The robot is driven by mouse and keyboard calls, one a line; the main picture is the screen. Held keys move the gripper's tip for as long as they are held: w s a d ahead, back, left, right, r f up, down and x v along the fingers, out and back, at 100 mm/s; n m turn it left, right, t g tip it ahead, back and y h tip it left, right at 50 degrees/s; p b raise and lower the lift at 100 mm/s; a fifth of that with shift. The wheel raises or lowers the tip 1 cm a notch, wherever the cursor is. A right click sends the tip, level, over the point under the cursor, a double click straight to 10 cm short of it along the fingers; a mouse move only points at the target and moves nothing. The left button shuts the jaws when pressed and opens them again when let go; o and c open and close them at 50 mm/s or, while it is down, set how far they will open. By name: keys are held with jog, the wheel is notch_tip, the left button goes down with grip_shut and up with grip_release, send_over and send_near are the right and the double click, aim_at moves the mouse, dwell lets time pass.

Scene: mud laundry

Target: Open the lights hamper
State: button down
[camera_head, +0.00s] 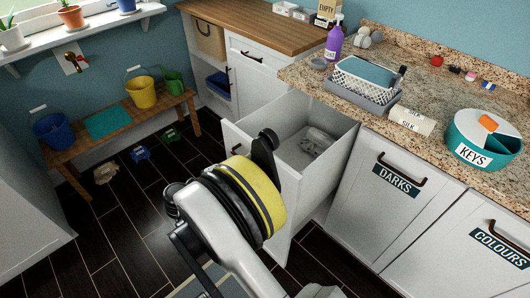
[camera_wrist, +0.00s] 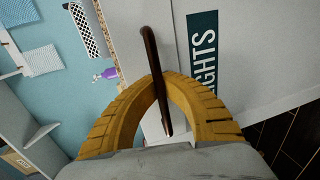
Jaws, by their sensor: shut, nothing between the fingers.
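The lights hamper (camera_head: 322,162) is a white pull-out bin left of the darks hamper. It stands pulled out from under the counter, its top open and a pale crumpled item (camera_head: 315,143) inside. In the wrist view its front bears a dark label (camera_wrist: 203,45) reading "GHTS", with a dark brown bar handle (camera_wrist: 150,55) beside it. My gripper (camera_wrist: 168,78) has yellow fingers closed into an arch, and the handle crosses where their tips meet. I cannot tell if the handle is hooked inside the arch.
The darks hamper (camera_head: 378,195) and colours hamper (camera_head: 465,250) are shut on the right. The granite counter (camera_head: 450,85) above holds a basket, rolls and a teal keys tin (camera_head: 482,140).

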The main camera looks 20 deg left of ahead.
jog(key=shift+f+v, duration=0.15)
jog(key=shift+v, duration=1)
jog(key=shift+f+v, duration=0.2)
jog(key=shift+v, duration=1)
jog(key=c, duration=2.2)
grip_release()
jog(key=shift+a, duration=0.1)
jog(key=o, duration=0.7)
jog(key=shift+s, duration=0.1)
jog(key=v, duration=1.2)
jog(key=shift+f, duration=0.1)
